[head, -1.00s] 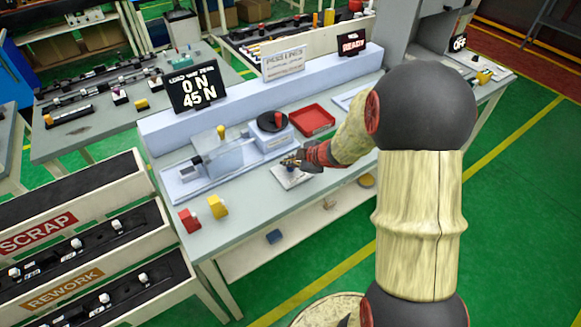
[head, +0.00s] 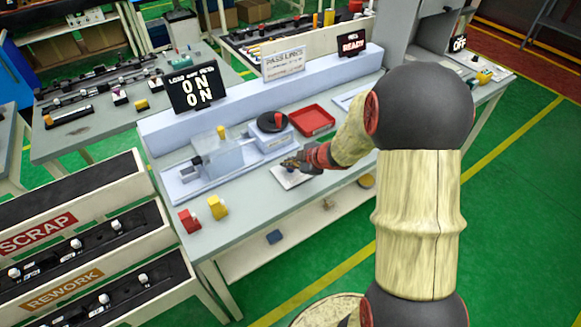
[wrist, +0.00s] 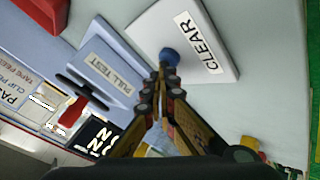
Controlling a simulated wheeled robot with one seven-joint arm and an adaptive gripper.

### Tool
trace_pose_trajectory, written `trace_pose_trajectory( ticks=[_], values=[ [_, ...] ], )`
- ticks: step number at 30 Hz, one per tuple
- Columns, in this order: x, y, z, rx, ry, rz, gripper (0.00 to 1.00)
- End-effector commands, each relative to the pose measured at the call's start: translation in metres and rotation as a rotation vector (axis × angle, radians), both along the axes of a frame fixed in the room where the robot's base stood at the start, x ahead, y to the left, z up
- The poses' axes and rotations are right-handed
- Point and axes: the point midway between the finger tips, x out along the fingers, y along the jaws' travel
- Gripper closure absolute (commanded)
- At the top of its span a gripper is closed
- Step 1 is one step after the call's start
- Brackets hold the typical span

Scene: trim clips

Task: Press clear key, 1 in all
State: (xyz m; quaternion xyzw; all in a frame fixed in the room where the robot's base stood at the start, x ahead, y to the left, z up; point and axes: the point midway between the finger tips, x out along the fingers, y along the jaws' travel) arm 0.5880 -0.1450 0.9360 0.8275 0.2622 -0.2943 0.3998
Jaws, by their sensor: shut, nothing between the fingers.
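The clear key is a round blue button (wrist: 168,55) on a white plate (wrist: 185,22) labelled CLEAR, at the top middle of the wrist view. In the head view the plate (head: 287,182) lies on the bench front, partly hidden by my gripper. My gripper (wrist: 162,76) is shut and empty, its fingertips at the edge of the blue button. I cannot tell whether they touch it. In the head view my gripper (head: 292,164) is over the plate. The load display (head: 191,88) reads 0 N on both lines.
The pull test fixture (head: 218,157) with its clear cover stands left of the plate. A black wheel with a red knob (head: 281,119) and a red tray (head: 303,121) are behind. Red (head: 189,220) and yellow (head: 217,207) blocks sit at the front left.

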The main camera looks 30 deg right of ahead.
Motion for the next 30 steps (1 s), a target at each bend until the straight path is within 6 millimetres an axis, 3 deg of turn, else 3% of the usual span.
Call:
trace_pose_trajectory(
  ticks=[11,23,30],
  values=[
    [0.0,0.0,0.017,0.001,0.0,-0.001,1.0],
    [0.0,0.0,0.017,0.001,0.0,-0.001,1.0],
    [0.0,0.0,0.034,0.0,0.0,0.0,1.0]
  ],
)
